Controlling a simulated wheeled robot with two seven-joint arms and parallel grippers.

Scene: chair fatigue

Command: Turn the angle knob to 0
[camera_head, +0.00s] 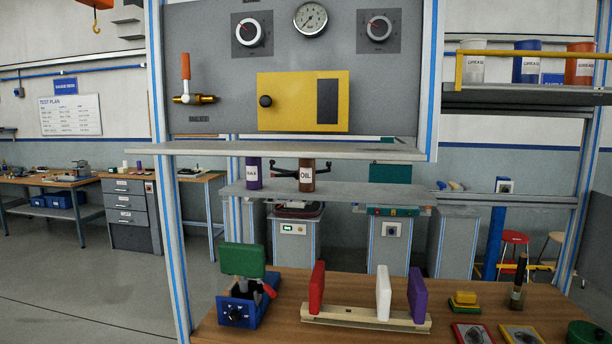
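Two round dials with knobs are on the grey upright panel: a left dial knob (249,33) with a white face and a red mark, and a right dial knob (377,29) with a grey face. Their labels are too small to read, so I cannot tell which is the angle knob or its setting. Neither of my grippers is in view.
A round gauge (310,18) sits between the dials. An orange-handled valve (186,80) sticks out at left. A grey shelf (290,149) juts out below the panel. A rack with red, white and purple plates (383,293) stands on the wooden table (290,278).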

